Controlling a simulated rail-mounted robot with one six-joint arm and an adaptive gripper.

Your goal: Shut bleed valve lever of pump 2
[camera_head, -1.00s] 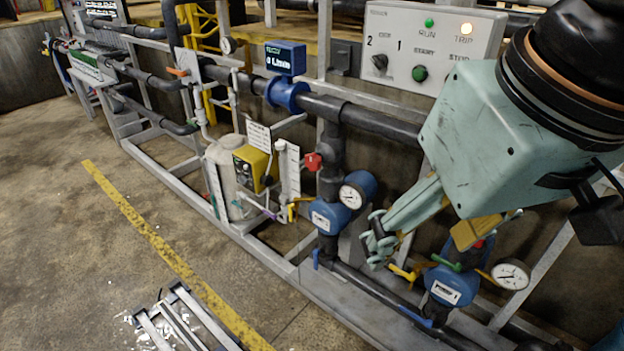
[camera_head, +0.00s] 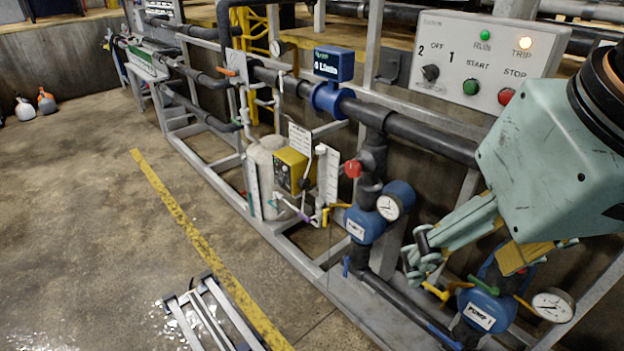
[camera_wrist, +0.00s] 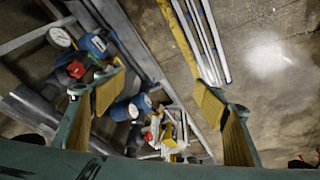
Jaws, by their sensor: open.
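The left blue pump (camera_head: 362,226) has a white label whose number is hard to read; the right pump (camera_head: 484,312) is labelled PUMP 1. By the left pump, a yellow lever (camera_head: 337,206) points outward left, and a red knob (camera_head: 353,169) sits above. By PUMP 1 are a yellow lever (camera_head: 436,291) and a green lever (camera_head: 483,286). My gripper (camera_head: 466,258) is open and empty, over PUMP 1 and right of the left pump. In the wrist view its padded fingers (camera_wrist: 160,96) are wide apart, with a blue pump (camera_wrist: 128,108) beyond, between them.
A control panel (camera_head: 480,65) with a lit TRIP lamp stands behind. Grey frame rails and dark pipes run along the line. A tank (camera_head: 266,165) with a yellow box (camera_head: 292,172) stands left of the pumps. The floor (camera_head: 75,220) at left is mostly clear.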

